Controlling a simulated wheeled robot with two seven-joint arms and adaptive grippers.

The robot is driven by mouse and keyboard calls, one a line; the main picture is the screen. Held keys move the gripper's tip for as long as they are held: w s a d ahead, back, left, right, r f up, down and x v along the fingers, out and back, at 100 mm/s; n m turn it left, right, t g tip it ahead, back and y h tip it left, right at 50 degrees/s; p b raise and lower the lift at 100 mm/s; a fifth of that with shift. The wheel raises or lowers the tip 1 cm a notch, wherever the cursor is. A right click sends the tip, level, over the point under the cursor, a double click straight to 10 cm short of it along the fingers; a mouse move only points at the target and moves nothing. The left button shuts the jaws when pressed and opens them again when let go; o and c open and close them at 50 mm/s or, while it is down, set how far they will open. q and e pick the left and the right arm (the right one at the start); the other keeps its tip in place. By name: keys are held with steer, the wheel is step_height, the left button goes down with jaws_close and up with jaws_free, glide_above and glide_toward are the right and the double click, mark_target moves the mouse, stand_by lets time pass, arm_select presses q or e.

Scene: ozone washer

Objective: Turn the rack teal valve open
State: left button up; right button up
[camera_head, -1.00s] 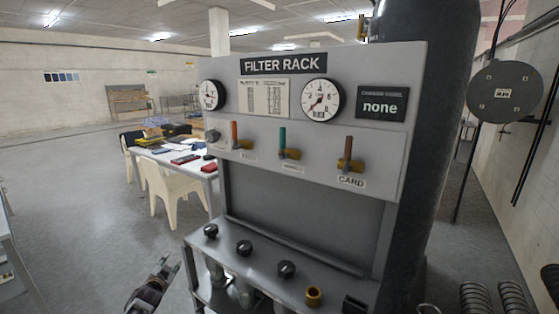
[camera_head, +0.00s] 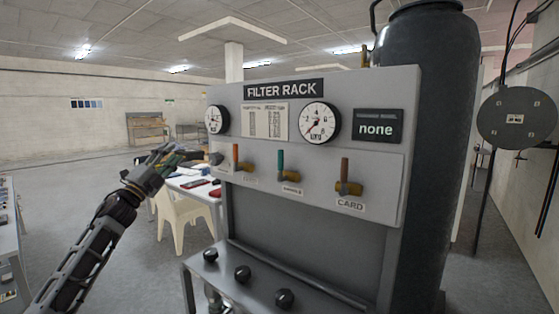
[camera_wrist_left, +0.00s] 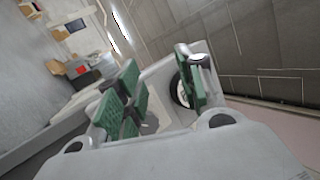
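The teal valve handle (camera_head: 281,161) stands upright on the filter rack's grey front panel, above its brass body (camera_head: 289,177). It is the middle of three coloured levers. My left gripper (camera_head: 184,155) is raised at the left edge of the rack, level with the levers and apart from the teal one. In the left wrist view its green-padded fingers (camera_wrist_left: 158,92) are spread, with nothing held between them. I cannot make out the teal handle in that view. My right gripper is not in view.
An orange lever (camera_head: 235,156) stands between my left gripper and the teal one; a brown lever (camera_head: 344,168) is to the right. Gauges (camera_head: 319,123) sit above. Black knobs (camera_head: 242,273) line the lower shelf. A table and chair (camera_head: 180,220) stand behind.

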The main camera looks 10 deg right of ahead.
arm_select(q)
steer(key=s+d+r+m+g+h, duration=0.35)
steer(key=s+d+m+g, duration=0.2)
steer(key=m, duration=0.25)
steer(key=s+d+r+m+g+h, duration=0.3)
steer(key=s+d+m+g+h, duration=0.25)
steer(key=m, duration=0.25)
steer(key=m+g+y, duration=0.4)
steer(key=m+g, duration=0.3)
steer(key=m, duration=0.4)
glide_toward(280, 177)
steer(key=a+r, duration=0.3)
steer(key=r, duration=0.2)
steer(key=shift+a+f, duration=0.2)
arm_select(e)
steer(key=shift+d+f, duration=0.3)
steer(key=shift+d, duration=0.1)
arm_select(q)
steer(key=shift+d, duration=0.15)
